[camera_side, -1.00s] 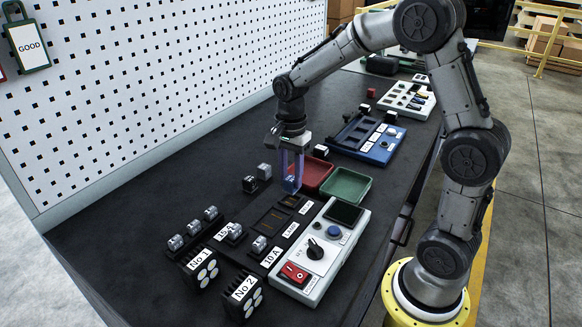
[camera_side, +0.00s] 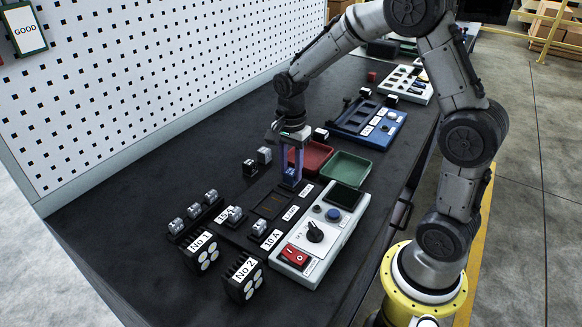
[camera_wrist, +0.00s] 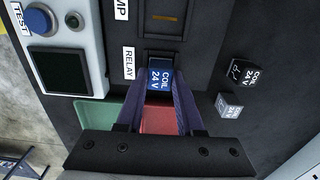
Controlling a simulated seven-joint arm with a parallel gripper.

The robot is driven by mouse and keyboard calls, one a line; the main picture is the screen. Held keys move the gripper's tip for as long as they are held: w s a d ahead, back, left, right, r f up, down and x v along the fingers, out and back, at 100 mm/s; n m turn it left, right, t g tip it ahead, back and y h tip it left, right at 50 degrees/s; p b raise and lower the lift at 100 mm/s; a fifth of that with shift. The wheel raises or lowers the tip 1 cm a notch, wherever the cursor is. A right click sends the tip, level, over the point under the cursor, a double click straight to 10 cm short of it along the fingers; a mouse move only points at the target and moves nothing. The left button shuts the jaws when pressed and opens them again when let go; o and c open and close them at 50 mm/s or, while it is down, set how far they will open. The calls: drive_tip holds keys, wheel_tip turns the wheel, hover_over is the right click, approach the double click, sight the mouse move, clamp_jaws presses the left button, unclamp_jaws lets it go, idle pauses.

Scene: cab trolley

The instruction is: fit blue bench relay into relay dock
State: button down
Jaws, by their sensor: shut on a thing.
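My gripper (camera_side: 290,160) points down over the bench, its fingers shut on the blue bench relay (camera_side: 290,178). In the wrist view the relay (camera_wrist: 159,79), marked "COIL 24 V", sits upright between the two fingertips (camera_wrist: 160,86). It is at the relay dock (camera_wrist: 160,56), the bay beside the "RELAY" label. A dark edge of the bay shows just beyond the relay. The fingers hide part of the bay, and I cannot tell whether the relay is fully seated.
A black relay (camera_wrist: 244,75) and a grey relay (camera_wrist: 229,105) stand beside the dock. Red (camera_side: 312,156) and green (camera_side: 347,168) trays lie behind it. The white control box (camera_side: 325,235) is close on the right. Fuse holders stand at the front left.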

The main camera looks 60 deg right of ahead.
sight(290, 172)
drive_tip(key=shift+f, duration=0.25)
idle(0.3)
idle(0.4)
drive_tip(key=shift+c, duration=2.3)
unclamp_jaws()
wheel_tip(290, 172, up, 18)
drive_tip(key=s+a+r+t, duration=0.1)
drive_tip(key=s+a, duration=0.1)
drive_tip(key=s, duration=0.1)
drive_tip(key=s+a+r+n+t, duration=0.25)
drive_tip(key=s+n, duration=0.25)
drive_tip(key=s, duration=0.4)
drive_tip(key=s+a+f+n+t, duration=0.2)
drive_tip(key=s+f+n, duration=0.5)
drive_tip(key=n, duration=0.6)
drive_tip(key=shift+s, duration=0.45)
